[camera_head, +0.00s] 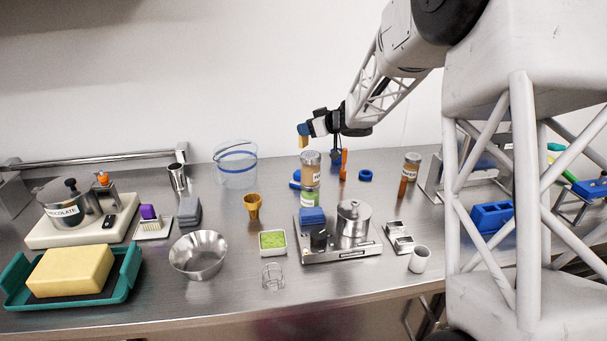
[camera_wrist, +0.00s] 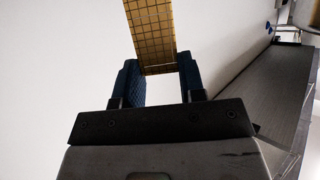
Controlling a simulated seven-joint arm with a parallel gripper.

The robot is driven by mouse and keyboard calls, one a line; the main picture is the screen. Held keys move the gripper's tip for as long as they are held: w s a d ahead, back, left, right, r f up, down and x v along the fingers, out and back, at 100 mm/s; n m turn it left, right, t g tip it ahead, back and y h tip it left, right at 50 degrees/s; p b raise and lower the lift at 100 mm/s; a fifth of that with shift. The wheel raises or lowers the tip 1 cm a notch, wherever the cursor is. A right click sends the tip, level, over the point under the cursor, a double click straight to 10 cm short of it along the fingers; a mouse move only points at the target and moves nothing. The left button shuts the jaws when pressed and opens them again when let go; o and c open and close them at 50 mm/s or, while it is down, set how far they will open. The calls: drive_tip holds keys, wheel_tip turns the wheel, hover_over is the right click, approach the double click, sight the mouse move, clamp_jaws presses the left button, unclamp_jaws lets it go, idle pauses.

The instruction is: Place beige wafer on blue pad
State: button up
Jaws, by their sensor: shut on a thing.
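My gripper (camera_head: 303,131) is raised above the back of the steel counter, its blue fingers shut on the beige wafer (camera_head: 303,143). In the wrist view the wafer (camera_wrist: 152,35) is a tan strip with a grid pattern, sticking out past the blue fingers of my gripper (camera_wrist: 162,82). A blue block (camera_head: 312,215) sits on the metal tray at the middle, and a flat blue piece (camera_head: 295,179) lies partly behind the jars. I cannot tell which of these is the blue pad. The wafer is in the air, apart from both.
Stacked jars (camera_head: 311,178) stand below my gripper, with an orange bottle (camera_head: 344,165) and blue ring (camera_head: 365,175) to their right. A clear bucket (camera_head: 236,165), tan cone (camera_head: 253,206) and steel bowl (camera_head: 198,255) are to the left. The front edge is mostly clear.

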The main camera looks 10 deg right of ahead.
sight(306, 145)
drive_tip(key=shift+f, duration=0.1)
idle(0.3)
drive_tip(key=shift+f, duration=3.05)
drive_tip(key=shift+f, duration=1.85)
drive_tip(key=shift+f, duration=0.15)
drive_tip(key=o, duration=0.9)
